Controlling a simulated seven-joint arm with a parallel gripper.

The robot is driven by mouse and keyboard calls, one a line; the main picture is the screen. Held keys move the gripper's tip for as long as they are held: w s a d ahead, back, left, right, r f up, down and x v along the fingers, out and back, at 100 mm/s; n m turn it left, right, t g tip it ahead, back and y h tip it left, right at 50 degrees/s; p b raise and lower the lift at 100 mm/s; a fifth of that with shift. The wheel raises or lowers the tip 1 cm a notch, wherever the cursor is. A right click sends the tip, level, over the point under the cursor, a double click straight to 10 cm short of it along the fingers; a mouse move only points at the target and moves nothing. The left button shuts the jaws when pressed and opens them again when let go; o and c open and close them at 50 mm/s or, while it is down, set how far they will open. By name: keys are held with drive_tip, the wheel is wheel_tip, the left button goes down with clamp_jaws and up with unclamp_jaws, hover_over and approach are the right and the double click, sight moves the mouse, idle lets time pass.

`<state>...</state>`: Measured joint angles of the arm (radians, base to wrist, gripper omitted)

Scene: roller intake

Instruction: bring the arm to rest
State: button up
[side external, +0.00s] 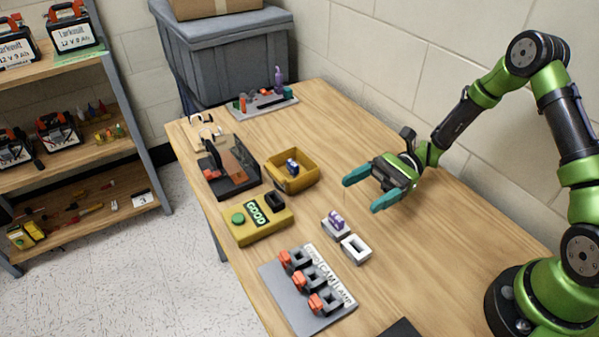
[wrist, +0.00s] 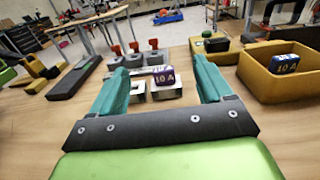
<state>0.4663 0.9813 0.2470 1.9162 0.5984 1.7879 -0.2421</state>
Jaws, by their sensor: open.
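My gripper (side external: 366,188) is at the end of my green and black arm, above the right part of the wooden table (side external: 430,250). Its two teal fingers are spread apart with nothing between them. In the side view this purple block (side external: 336,217) sits on a small light holder, apart from my gripper.
A yellow bin (side external: 292,181) holds a blue block (side external: 291,167). Near it are a yellow box marked "GOOD" (side external: 257,217), a white square holder (side external: 356,249), a grey plate with red clamps (side external: 310,292) and a dark fixture (side external: 229,167). Bare table lies below my gripper.

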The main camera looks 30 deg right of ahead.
drive_tip(key=d, duration=0.3)
drive_tip(key=shift+d, duration=0.4)
drive_tip(key=shift+d+f, duration=0.15)
drive_tip(key=shift+d, duration=0.05)
drive_tip(key=s+h, duration=0.1)
drive_tip(key=s+f+n+g+h, duration=0.1)
drive_tip(key=s+f+n+h, duration=0.1)
drive_tip(key=shift+s+d+g, duration=0.25)
drive_tip(key=shift+s+g, duration=0.05)
drive_tip(key=s+r+n+h, duration=0.1)
drive_tip(key=h, duration=0.1)
drive_tip(key=s+d+r+n+h, duration=0.1)
drive_tip(key=h, duration=0.1)
drive_tip(key=s+d+r+n+h, duration=0.1)
drive_tip(key=n+h, duration=0.1)
drive_tip(key=shift+s+d+r+h, duration=0.2)
drive_tip(key=shift+r+h, duration=0.15)
drive_tip(key=shift+h, duration=0.05)
drive_tip(key=s+r+n+t+h, duration=0.2)
drive_tip(key=r+t, duration=0.3)
drive_tip(key=r, duration=0.4)
drive_tip(key=s+r+n+t+h, duration=0.3)
drive_tip(key=r+n+t+h, duration=0.1)
drive_tip(key=r, duration=0.5)
drive_tip(key=shift+n+t, duration=0.4)
drive_tip(key=shift+n, duration=0.3)
drive_tip(key=shift+d, duration=0.1)
